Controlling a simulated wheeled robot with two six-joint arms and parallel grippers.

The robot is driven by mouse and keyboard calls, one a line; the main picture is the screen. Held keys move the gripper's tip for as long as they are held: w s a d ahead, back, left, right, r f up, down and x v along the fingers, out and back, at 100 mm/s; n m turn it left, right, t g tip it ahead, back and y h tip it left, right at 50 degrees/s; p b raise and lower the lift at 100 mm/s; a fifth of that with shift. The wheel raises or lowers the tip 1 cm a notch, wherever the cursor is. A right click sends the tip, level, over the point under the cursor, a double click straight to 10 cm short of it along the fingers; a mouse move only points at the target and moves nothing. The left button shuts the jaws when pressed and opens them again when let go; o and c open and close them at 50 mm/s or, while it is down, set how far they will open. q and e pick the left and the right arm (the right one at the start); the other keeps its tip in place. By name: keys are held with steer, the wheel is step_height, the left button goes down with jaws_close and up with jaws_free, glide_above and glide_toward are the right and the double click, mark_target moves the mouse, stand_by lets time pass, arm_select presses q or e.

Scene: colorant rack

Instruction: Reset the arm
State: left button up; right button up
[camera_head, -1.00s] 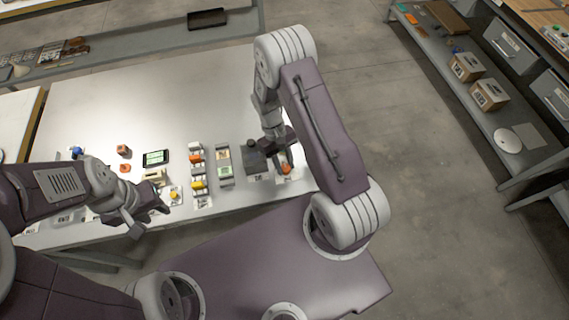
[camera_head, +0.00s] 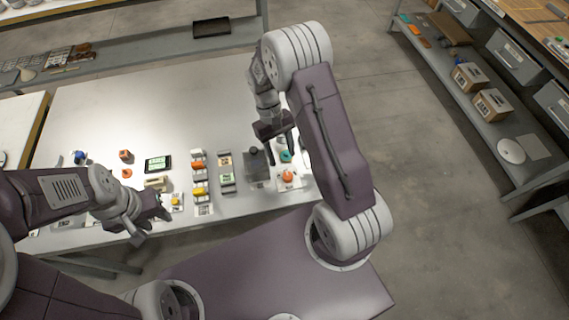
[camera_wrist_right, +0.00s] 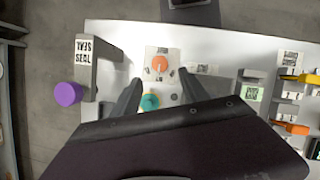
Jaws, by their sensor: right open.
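My right gripper (camera_head: 280,158) is open and empty above the right end of the white table (camera_head: 150,110). In the right wrist view its two dark fingers (camera_wrist_right: 158,92) stand apart with nothing gripped between them. An orange round piece (camera_head: 287,176) sits on a white card just nearer than the gripper; it also shows beyond the fingers in the wrist view (camera_wrist_right: 160,63). A teal round piece (camera_head: 286,156) lies by the fingers. My left gripper (camera_head: 160,212) hangs over the table's near edge, and its jaw gap is unclear.
A row of white holders with coloured pieces (camera_head: 199,180), a grey-green strip (camera_head: 226,172), a dark phone-like device (camera_head: 158,163) and a grey block (camera_head: 257,168) stand near the grippers. A purple cylinder (camera_wrist_right: 68,94) shows at the wrist view's left. The table's far part is clear.

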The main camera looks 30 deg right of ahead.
steer(key=shift+w+r, duration=0.1)
steer(key=shift+r, duration=0.2)
step_height(320, 180, up, 8)
steer(key=t, duration=0.2)
steer(key=s+a+m+t, duration=0.1)
steer(key=s+a+t, duration=0.1)
steer(key=s, duration=0.6)
steer(key=shift+s+f+t+y, duration=0.15)
steer(key=shift+f+t+y, duration=0.15)
steer(key=shift+t, duration=0.5)
steer(key=shift+s, duration=0.15)
